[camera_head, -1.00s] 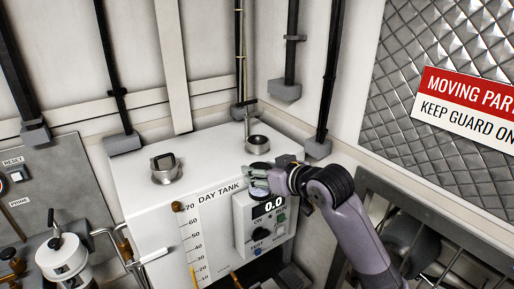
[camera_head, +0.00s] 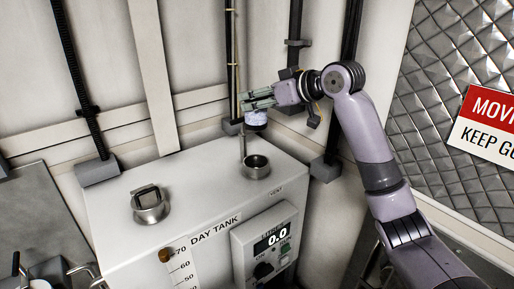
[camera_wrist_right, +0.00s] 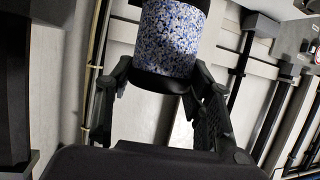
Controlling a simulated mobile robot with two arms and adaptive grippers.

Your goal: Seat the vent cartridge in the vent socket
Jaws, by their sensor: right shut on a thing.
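The vent cartridge (camera_head: 257,118) is a short cylinder, pale and bluish in the head view. In the right wrist view the cartridge (camera_wrist_right: 170,38) shows blue-and-white speckles and a dark end. My right gripper (camera_head: 258,101) is shut on it and holds it in the air above the tank. The vent socket (camera_head: 256,166) is a round metal collar with a dark opening, near the back right of the tank top, beside the VENT label. The cartridge is well apart from it, above it in the picture. My left gripper is not in view.
The white day tank (camera_head: 205,205) carries a second metal collar (camera_head: 150,206) with a dark square insert at its left. A control panel (camera_head: 270,245) reading 0.0 is on its front. Dark conduits (camera_head: 230,60) run down the wall behind.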

